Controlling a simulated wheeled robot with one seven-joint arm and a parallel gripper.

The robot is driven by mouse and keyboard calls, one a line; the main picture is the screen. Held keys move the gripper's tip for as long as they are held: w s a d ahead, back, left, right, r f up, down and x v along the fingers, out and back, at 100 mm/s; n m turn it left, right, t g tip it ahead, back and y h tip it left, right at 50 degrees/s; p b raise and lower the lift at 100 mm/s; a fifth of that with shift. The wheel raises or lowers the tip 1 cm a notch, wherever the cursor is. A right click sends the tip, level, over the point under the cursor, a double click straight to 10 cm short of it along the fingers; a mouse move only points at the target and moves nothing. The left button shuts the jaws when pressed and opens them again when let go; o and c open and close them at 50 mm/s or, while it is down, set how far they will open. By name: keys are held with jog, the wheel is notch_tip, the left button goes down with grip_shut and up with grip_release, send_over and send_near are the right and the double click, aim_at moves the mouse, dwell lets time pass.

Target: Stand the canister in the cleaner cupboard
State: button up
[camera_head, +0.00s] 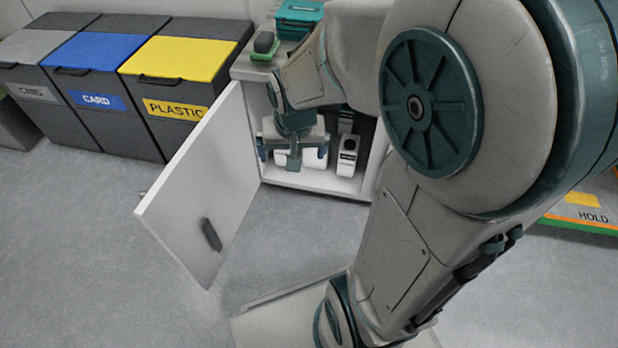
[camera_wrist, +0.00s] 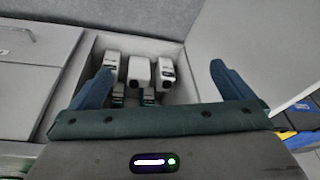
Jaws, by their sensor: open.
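White canisters stand inside the open cleaner cupboard (camera_head: 320,182). One white canister with a dark mark (camera_head: 347,157) is clear at the right of its floor, and others are partly hidden behind my gripper (camera_head: 293,155). In the wrist view three white tops show: a left canister (camera_wrist: 106,68), a middle canister (camera_wrist: 139,73) and a right canister (camera_wrist: 165,70). I cannot tell which is the task's canister. My gripper (camera_wrist: 162,70) is open at the cupboard's mouth, its fingers wide apart, with nothing clearly held between them.
The white cupboard door (camera_head: 205,185) hangs wide open to the left, with a dark handle. A teal box (camera_head: 298,17) and a green-based brush (camera_head: 264,46) are on the cupboard top. Bins, including the yellow-lidded plastic bin (camera_head: 180,58), stand left. Grey floor ahead is clear.

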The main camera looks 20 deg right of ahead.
jog(key=s+r+n+g, duration=0.1)
jog(key=s+r+n, duration=0.1)
jog(key=s, duration=0.8)
jog(key=shift+s+a+r+n+g, duration=0.2)
jog(key=shift+r+n+g, duration=0.2)
jog(key=shift+n, duration=0.2)
